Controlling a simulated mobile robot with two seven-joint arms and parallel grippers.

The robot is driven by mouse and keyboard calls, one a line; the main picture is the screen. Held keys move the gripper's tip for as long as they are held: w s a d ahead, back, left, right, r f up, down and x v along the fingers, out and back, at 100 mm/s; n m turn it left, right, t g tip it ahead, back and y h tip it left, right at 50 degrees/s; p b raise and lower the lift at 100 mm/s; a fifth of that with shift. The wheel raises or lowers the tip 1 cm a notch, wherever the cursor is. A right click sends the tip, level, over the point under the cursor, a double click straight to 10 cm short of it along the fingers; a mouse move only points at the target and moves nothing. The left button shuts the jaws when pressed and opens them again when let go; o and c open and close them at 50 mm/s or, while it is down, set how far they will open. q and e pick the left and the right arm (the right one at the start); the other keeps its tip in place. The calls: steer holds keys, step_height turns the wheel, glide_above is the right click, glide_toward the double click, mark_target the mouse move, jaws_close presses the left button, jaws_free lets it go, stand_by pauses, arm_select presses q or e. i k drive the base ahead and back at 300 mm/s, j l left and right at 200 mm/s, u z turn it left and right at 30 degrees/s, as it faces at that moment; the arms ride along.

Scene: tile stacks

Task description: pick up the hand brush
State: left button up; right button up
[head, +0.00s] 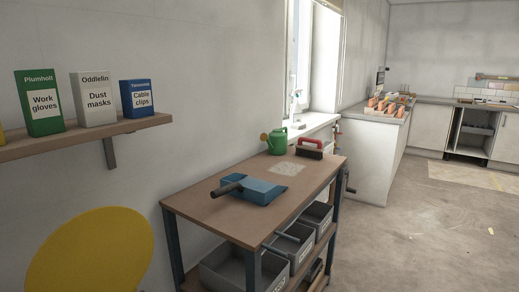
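A blue dustpan (262,191) with a black handle pointing left lies nearer on the same bench. Neither of my grippers is in view.
A green watering can (276,141) stands just left of the red item. A pale sheet (286,169) lies on the bench. Grey bins (295,246) sit below. A shelf (80,139) with boxes and a yellow round surface (92,255) are at left. Floor at right is mostly open.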

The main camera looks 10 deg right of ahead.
mark_target(315, 152)
steer(key=i+l+u, duration=0.1)
steer(key=u, duration=0.25)
steer(key=l+u, duration=0.3)
steer(key=i+l+u, duration=0.1)
steer(key=l+u, duration=0.75)
steer(key=l, duration=0.3)
steer(key=l+u, duration=0.15)
steer(key=l, duration=0.8)
steer(key=k+l+u, duration=0.1)
steer(key=l, duration=0.85)
